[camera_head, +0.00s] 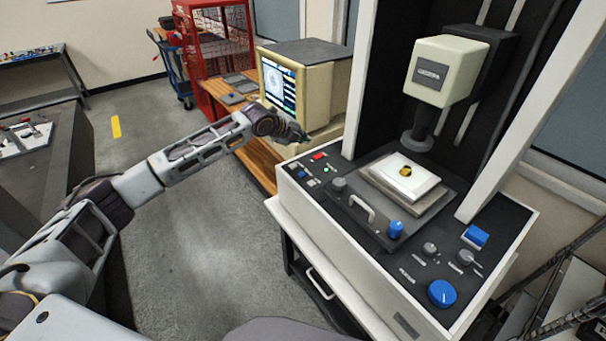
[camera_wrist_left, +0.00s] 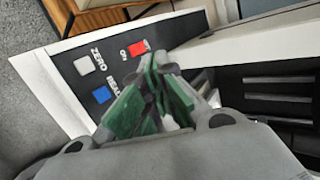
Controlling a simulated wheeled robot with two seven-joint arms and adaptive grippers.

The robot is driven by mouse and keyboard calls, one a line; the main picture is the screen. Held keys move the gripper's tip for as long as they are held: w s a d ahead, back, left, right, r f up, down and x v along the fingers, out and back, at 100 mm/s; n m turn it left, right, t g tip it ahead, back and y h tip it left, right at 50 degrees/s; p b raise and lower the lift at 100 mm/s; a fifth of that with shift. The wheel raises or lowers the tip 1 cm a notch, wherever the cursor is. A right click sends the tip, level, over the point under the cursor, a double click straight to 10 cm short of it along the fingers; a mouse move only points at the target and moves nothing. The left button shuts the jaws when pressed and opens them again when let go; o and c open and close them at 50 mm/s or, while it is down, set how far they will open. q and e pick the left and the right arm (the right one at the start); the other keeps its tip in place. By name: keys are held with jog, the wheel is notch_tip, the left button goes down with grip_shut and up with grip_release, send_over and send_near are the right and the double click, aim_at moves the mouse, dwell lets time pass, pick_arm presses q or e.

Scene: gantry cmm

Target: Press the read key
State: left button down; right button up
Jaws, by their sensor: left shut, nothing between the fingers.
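The read key is a blue square key (camera_wrist_left: 101,94) beside the word READ in the left wrist view. In the head view it is a small blue key (camera_head: 301,174) at the left end of the machine's sloping front panel. My left gripper (camera_head: 300,136) is shut and empty, above and behind the panel's left corner. In the left wrist view its fingers (camera_wrist_left: 160,92) with green pads are together, to the right of the blue key and apart from it in the picture; the height gap is hard to tell. My right gripper is not in view.
A pale ZERO key (camera_wrist_left: 84,65) and a red key (camera_wrist_left: 138,47) sit close to the read key. A monitor (camera_head: 300,85) stands just behind my left gripper. The panel also has knobs, a blue dial (camera_head: 442,292) and a stage (camera_head: 405,179) under the optical head (camera_head: 440,70).

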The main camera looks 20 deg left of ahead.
pick_arm(q)
jog(key=shift+s+a+f+m+g+y, duration=0.1)
jog(key=shift+s+f+m+g, duration=0.15)
jog(key=shift+m, duration=0.85)
jog(key=shift+s+a+f+m+g+y, duration=0.15)
jog(key=shift+s+f+m, duration=0.15)
jog(key=shift+m, duration=0.8)
jog(key=shift+s+f+m+g+y, duration=0.1)
jog(key=shift+s+f+m+g, duration=0.15)
jog(key=shift+m, duration=0.85)
jog(key=shift+f, duration=0.25)
